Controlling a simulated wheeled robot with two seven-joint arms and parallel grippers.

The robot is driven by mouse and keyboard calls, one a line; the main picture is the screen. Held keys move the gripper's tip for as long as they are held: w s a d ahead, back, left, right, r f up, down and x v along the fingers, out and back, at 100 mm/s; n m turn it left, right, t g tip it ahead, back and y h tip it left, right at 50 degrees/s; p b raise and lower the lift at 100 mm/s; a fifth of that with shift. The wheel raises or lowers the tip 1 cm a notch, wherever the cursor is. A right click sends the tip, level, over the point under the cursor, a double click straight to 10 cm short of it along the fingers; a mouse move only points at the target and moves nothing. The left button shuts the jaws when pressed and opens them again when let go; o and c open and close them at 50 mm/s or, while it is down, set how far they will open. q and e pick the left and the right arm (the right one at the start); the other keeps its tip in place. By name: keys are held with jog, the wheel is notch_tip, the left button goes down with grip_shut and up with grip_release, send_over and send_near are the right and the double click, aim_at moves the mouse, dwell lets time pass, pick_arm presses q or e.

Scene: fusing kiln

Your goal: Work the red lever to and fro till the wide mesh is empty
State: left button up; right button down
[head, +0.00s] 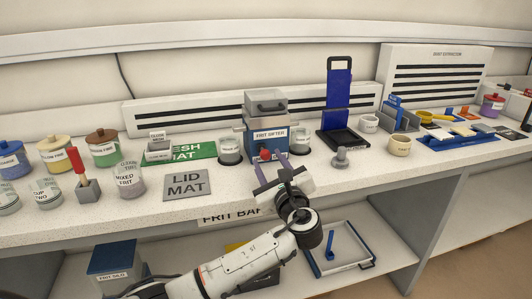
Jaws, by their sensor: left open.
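The wide mesh cannot be made out, and the inside of the sifter is hidden. My right gripper is not in view.
A green mesh mat (200,149) and a grey lid mat (186,185) lie to the left. A blue upright stand (339,92) is to the right. The front bench edge is below my gripper.

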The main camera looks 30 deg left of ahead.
aim_at(266, 156)
pick_arm(q)
jog(key=x, duration=0.5)
jog(key=shift+w, duration=0.15)
grip_shut()
